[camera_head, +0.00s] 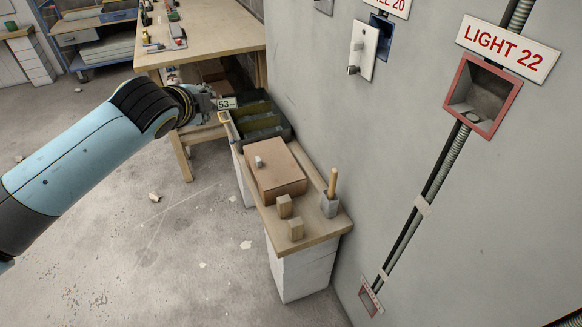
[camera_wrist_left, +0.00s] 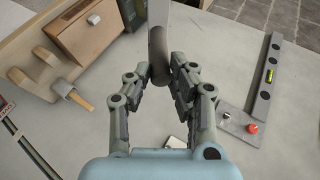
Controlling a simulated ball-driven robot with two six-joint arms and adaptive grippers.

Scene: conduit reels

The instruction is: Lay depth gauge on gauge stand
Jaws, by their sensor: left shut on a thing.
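My left gripper (camera_wrist_left: 164,78) is shut on a grey rod-like thing (camera_wrist_left: 157,45), which I take to be the depth gauge. It runs up out of the wrist view between the fingers. In the head view my left gripper (camera_head: 212,103) is at the far end of the bench, and the held thing is mostly hidden. Two short wooden blocks (camera_head: 284,206) (camera_head: 296,229), which look like the gauge stand, are at the bench's near end, apart from the gripper. They also show in the wrist view (camera_wrist_left: 20,79) (camera_wrist_left: 45,57). My right gripper is not in view.
A brown box (camera_head: 275,172) with a grey knob lies on the narrow bench (camera_head: 322,230). A wooden handle (camera_head: 332,183) stands in a grey holder (camera_head: 330,205) beside the blocks. Dark green bins (camera_head: 262,122) are near the gripper. A wall bounds the right side.

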